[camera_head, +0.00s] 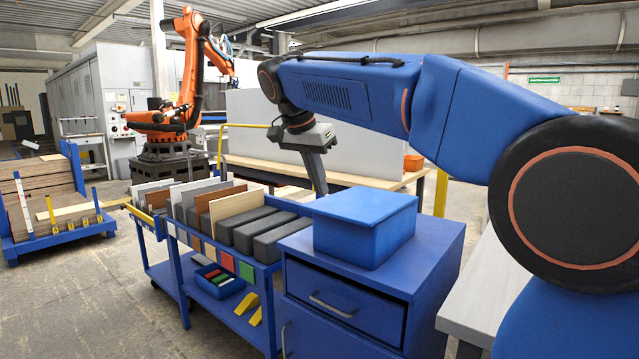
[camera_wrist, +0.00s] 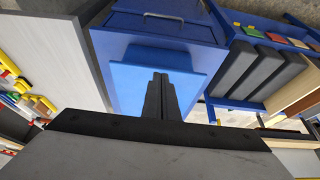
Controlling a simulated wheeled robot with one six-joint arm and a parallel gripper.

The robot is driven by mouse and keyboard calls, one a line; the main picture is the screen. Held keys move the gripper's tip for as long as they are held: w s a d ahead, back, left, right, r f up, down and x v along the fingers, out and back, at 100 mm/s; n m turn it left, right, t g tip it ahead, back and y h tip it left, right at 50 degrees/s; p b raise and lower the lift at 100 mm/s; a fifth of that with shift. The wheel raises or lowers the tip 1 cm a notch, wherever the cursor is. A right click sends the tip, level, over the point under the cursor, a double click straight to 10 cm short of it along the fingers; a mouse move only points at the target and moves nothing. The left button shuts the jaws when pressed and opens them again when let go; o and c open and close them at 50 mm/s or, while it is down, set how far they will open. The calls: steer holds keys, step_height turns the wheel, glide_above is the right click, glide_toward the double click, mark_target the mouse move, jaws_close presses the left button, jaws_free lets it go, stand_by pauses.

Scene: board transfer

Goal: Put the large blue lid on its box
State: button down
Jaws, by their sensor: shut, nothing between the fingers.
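The large blue lid (camera_head: 362,205) lies flat on top of its blue box (camera_head: 365,243), which stands on a blue drawer cabinet. The lid overhangs the box at the left in the head view; I cannot tell whether it is fully seated. The lid also shows in the wrist view (camera_wrist: 135,78), partly hidden behind the fingers. My gripper (camera_head: 321,192) points down just behind the lid in the head view, its fingertips close to the lid's far edge. In the wrist view its fingers (camera_wrist: 163,76) are together and empty. Whether they touch the lid is unclear.
The blue cabinet (camera_head: 345,304) has its top drawer at the front. A blue cart with dark grey blocks (camera_head: 245,232) and upright boards stands left of it. A pale table (camera_head: 481,290) is at the right. An orange robot arm (camera_head: 190,75) stands far back.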

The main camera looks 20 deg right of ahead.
mark_target(333, 213)
steer(key=shift+w+d+f, duration=0.65)
steer(key=shift+d+f, duration=0.25)
steer(key=shift+f, duration=0.2)
steer(key=shift+w+d+f, duration=0.65)
steer(key=shift+d+f, duration=0.25)
steer(key=shift+f, duration=0.25)
steer(key=shift+w+d+f, duration=0.65)
steer(key=shift+d+f, duration=0.25)
steer(key=shift+f, duration=0.2)
steer(key=shift+d, duration=0.1)
stand_by(0.5)
steer(key=shift+s+a, duration=0.7)
steer(key=shift+a, duration=0.35)
step_height(333, 213, up, 7)
stand_by(0.4)
steer(key=shift+s, duration=0.1)
stand_by(0.6)
